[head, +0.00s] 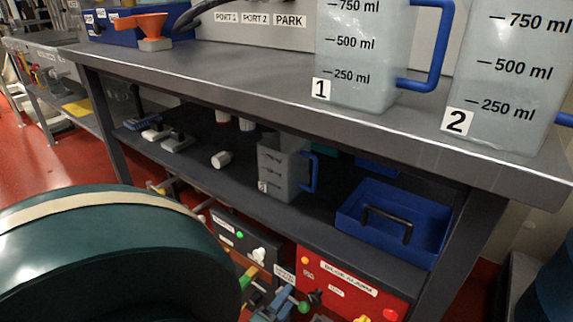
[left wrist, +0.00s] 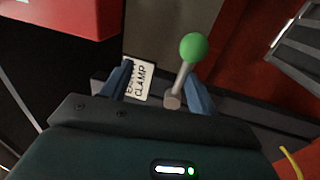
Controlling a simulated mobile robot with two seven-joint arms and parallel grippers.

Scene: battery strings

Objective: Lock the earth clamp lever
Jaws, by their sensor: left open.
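The earth clamp lever is a grey rod with a green ball knob (left wrist: 194,47) at its end, standing out from a grey pivot in the left wrist view. The white clamp label (left wrist: 139,78) is beside it, partly covered by a finger. My left gripper (left wrist: 160,80) is open, with its blue fingers on either side of the label and lever base. The rod is close to the right finger; I cannot tell if they touch. In the head view, my left gripper (head: 274,306) is low in the picture near a green knob (head: 304,307). My right gripper is not in view.
A red bilge alarm box (head: 345,283) is right of the clamp, and a dark switch box (head: 240,240) is behind it. The shelf above holds a jug (head: 285,172) and a blue tray (head: 397,222). A grey workbench (head: 270,100) overhangs it. Red floor shows at left.

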